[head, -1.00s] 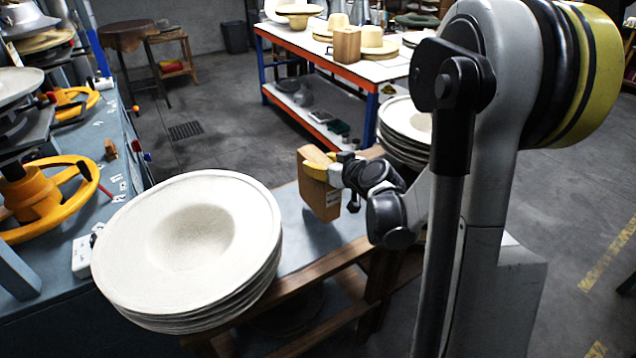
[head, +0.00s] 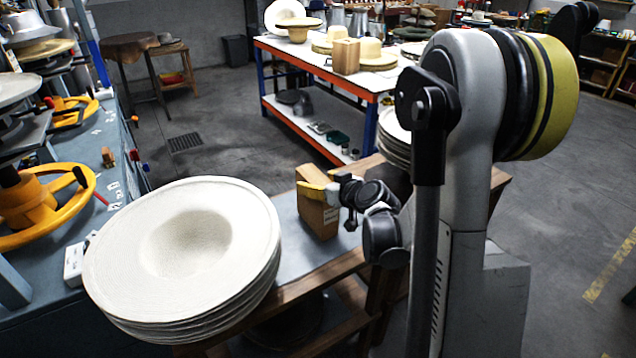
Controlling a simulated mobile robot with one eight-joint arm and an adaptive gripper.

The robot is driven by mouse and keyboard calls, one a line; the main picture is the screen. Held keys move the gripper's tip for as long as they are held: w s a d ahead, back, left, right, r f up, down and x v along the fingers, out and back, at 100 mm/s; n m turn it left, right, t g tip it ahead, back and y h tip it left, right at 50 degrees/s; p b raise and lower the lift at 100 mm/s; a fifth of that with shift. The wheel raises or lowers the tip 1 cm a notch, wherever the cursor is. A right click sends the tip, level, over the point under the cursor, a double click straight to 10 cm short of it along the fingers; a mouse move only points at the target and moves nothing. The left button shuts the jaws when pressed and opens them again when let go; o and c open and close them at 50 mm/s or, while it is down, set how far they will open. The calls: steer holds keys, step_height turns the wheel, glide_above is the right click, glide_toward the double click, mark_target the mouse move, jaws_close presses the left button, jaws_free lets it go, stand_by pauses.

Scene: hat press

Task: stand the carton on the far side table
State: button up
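The carton (head: 318,217) is a brown box with a small label. It is nearly upright over the grey-topped table (head: 290,260) between two hat stacks. My gripper (head: 314,189) has a yellow finger across the upper part of the carton and appears shut on it; the other finger is hidden. I cannot tell whether the carton's bottom touches the tabletop. Farther back stands a white-topped table (head: 302,51) with an orange edge and blue legs. A similar brown box (head: 346,57) stands on it among hats.
A stack of pale hat bodies (head: 185,245) fills the near end of the grey-topped table. Another stack (head: 396,135) is partly behind my arm. A small brown-covered table (head: 128,36) stands at the back left. Grey floor (head: 215,110) is open between the tables.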

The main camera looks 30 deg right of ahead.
steer(key=shift+r, duration=0.2)
steer(key=p+v, duration=0.4)
steer(key=v, duration=0.8)
steer(key=s+a+r+g+y, duration=0.1)
steer(key=s+a+g, duration=0.1)
steer(key=a, duration=0.5)
steer(key=s+a+r+g+y, duration=0.1)
steer(key=s+a+r+g, duration=0.1)
steer(key=a, duration=0.4)
steer(key=s+a+r+g+h, duration=0.2)
steer(key=s+a, duration=0.3)
steer(key=s, duration=0.7)
steer(key=shift+a+g, duration=0.2)
steer(key=shift+g, duration=0.1)
steer(key=shift+w, duration=0.1)
